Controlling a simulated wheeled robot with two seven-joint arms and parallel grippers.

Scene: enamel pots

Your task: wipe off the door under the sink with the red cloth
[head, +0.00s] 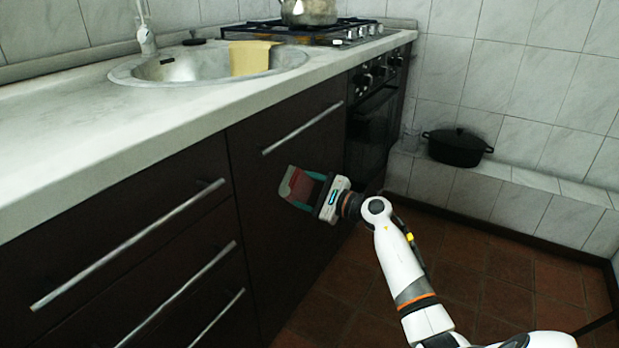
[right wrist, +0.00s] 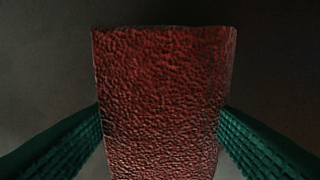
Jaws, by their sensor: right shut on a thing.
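The red cloth (head: 295,184) is a folded, block-like pad at the dark door (head: 285,235) under the sink (head: 205,68). My right gripper (head: 303,188) is shut on the cloth and holds it against or very near the door, below the long handle. In the right wrist view the textured cloth (right wrist: 160,100) fills the middle, with a green finger pressed on each side. The dark door surface (right wrist: 270,50) lies behind it. Whether the cloth touches the door cannot be told for sure. My left gripper is not in view.
The door's handle (head: 303,128) sticks out above the gripper. Drawers with bar handles (head: 130,245) stand to the left, and an oven (head: 375,120) to the right. A black pot (head: 458,148) sits on a tiled ledge. The tiled floor (head: 480,255) is clear.

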